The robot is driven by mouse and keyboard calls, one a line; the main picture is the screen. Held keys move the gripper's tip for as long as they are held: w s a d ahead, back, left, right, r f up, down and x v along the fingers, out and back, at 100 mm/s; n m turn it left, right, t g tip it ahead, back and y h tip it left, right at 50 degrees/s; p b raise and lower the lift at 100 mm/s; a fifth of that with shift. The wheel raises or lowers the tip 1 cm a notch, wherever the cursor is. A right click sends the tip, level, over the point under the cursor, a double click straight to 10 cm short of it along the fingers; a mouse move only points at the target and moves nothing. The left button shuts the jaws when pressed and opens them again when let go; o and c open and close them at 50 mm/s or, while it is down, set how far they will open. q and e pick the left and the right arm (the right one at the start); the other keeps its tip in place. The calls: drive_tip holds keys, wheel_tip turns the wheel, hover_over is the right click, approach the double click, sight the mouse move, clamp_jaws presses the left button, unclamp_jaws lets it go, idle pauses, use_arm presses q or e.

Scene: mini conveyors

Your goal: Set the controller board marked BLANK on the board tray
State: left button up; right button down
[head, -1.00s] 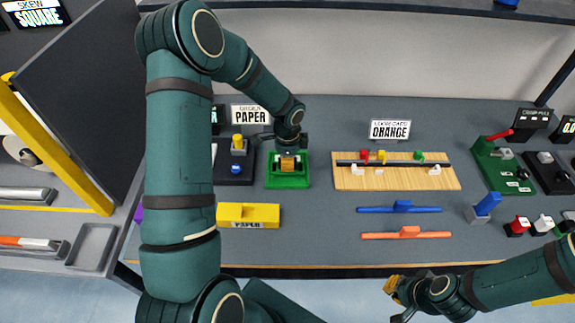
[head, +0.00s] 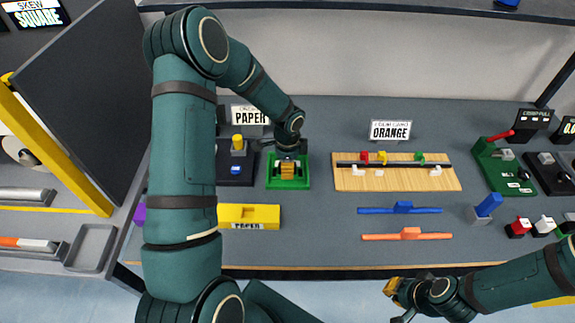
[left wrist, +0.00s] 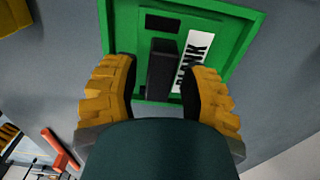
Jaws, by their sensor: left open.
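The controller board marked BLANK (left wrist: 203,45) is green, with a white label and a black upright grip (left wrist: 163,66). It lies within a raised green rim (left wrist: 252,32), which looks like the board tray. In the head view this green square (head: 273,184) lies on the bench, partly covered by my left gripper. My left gripper (head: 289,172) points down over it. In the left wrist view its yellow fingers (left wrist: 163,88) stand apart, one on each side of the black grip, with gaps showing. My right gripper (head: 394,296) is low in front of the bench; its finger gap is unclear.
A dark station with a yellow knob (head: 238,144) stands left of the green square. A yellow PAPER box (head: 262,216) lies in front. A wooden board with coloured clips (head: 385,181) and blue and orange bars (head: 390,236) lie right. Grey bench between them is clear.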

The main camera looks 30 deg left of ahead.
use_arm(q)
wheel_tip(320, 180, up, 12)
drive_tip(key=p, duration=0.1)
drive_tip(key=shift+p, duration=0.35)
idle(0.4)
